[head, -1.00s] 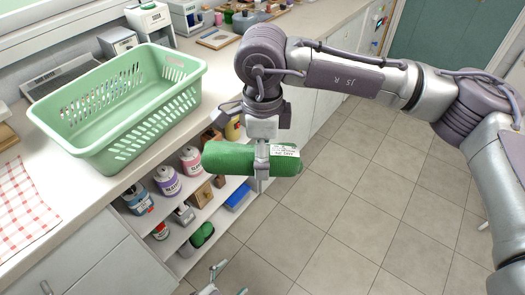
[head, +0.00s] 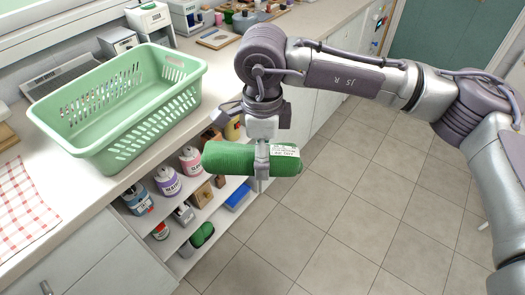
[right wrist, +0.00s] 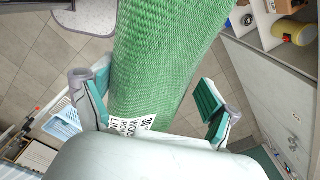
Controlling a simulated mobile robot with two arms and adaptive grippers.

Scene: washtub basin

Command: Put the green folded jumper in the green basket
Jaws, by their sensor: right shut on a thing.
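The green folded jumper (head: 228,158) is a rolled green knit bundle with a white printed label. My right gripper (head: 262,160) is shut on it near its middle and holds it in the air in front of the open shelves. In the right wrist view the jumper (right wrist: 165,60) runs between the two fingers of my right gripper (right wrist: 152,100). The green basket (head: 105,152) is a pale green slotted tub on the counter, left of and above the jumper in the head view. It looks empty. My left gripper is out of view.
Open shelves under the counter hold several bottles, a blue box (head: 237,198) and another green roll (head: 202,235). A red-checked cloth (head: 22,205) lies on the counter left of the basket. Small appliances stand behind the basket. The tiled floor (head: 340,220) at right is clear.

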